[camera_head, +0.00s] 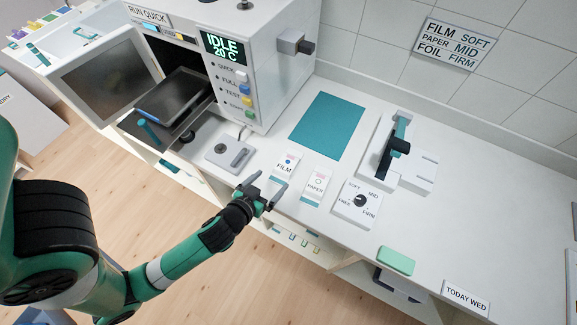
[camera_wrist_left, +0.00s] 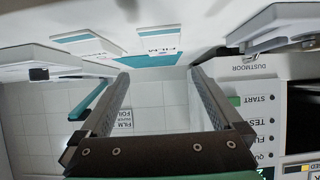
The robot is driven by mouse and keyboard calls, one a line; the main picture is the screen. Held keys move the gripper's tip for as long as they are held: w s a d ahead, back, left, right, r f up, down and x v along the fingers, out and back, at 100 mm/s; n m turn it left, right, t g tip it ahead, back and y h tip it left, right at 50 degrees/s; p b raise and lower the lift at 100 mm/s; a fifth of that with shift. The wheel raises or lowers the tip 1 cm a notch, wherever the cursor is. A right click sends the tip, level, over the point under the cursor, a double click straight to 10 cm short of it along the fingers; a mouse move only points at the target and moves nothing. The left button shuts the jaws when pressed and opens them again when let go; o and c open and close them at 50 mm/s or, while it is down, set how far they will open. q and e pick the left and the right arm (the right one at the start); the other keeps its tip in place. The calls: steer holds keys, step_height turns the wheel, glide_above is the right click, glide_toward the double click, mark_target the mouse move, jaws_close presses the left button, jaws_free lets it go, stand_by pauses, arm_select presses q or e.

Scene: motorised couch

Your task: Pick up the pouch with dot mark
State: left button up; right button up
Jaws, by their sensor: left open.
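The FILM pouch (camera_head: 282,168) is white with a blue filled dot and a teal edge, lying on the white counter. It also shows in the left wrist view (camera_wrist_left: 160,36), ahead of the fingers. The PAPER pouch (camera_head: 315,187), white with a reddish ring mark, lies just right of it; the wrist view shows it too (camera_wrist_left: 88,42). My left gripper (camera_head: 268,184) is open and empty near the counter's front edge, close to the front-left of the FILM pouch. In the wrist view the space between its fingers (camera_wrist_left: 157,74) is empty. My right gripper is not in view.
A teal mat (camera_head: 327,126) lies behind the pouches. A dial block (camera_head: 348,213) and a lever device (camera_head: 401,148) stand to the right. The sterilizer machine (camera_head: 262,62) with an open door (camera_head: 107,78) is at the left. A green block (camera_head: 396,261) lies near the front edge.

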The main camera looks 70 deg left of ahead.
mark_target(286, 164)
arm_select(q)
steer(key=x, duration=0.6)
steer(key=shift+b, duration=0.3)
steer(key=b+x, duration=0.1)
steer(key=x, duration=0.4)
steer(key=shift+a, duration=0.2)
steer(key=shift+s, duration=0.1)
steer(key=c, duration=1.2)
